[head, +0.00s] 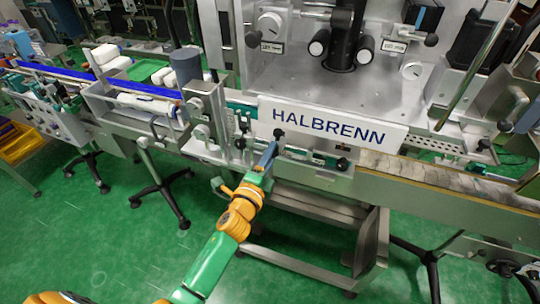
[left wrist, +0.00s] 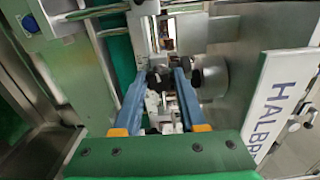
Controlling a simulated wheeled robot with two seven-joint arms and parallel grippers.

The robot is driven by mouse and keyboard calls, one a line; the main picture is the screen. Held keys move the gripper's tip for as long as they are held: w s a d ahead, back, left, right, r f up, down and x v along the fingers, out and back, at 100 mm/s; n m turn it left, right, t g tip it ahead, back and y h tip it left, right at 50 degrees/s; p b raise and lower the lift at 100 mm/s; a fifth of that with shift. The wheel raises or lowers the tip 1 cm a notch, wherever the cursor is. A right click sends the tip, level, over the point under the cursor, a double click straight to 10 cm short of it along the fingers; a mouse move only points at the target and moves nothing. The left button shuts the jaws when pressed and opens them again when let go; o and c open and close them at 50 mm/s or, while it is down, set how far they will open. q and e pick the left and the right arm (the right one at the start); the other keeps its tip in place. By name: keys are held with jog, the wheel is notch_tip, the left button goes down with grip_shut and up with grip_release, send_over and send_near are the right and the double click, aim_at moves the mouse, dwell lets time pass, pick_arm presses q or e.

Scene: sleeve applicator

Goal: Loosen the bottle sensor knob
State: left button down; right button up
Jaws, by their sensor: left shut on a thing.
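A small black knob (head: 279,132) sits on the front of the machine, just under the left part of the white HALBRENN sign. I take it to be the bottle sensor knob. My left gripper (head: 273,145) reaches up to it from below, with its blue fingers at the knob. In the left wrist view, the black knob (left wrist: 157,77) lies between the tips of the blue fingers (left wrist: 163,75), and the gripper is shut on it. The fingers partly hide the knob and its mount. My right gripper is not in view.
The HALBRENN sign (head: 330,125) is close to the right of my left gripper. Another black knob (head: 342,163) stands on the rail further right. A conveyor with a blue belt (head: 60,72) runs to the left. The green floor in front is open around the stand legs.

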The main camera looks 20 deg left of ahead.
pick_arm(q)
jog(key=shift+n+p, duration=0.3)
jog(key=shift+n, duration=3.3)
jog(key=shift+c, duration=2.3)
grip_release()
jog(key=s, duration=0.7)
jog(key=shift+a, duration=0.1)
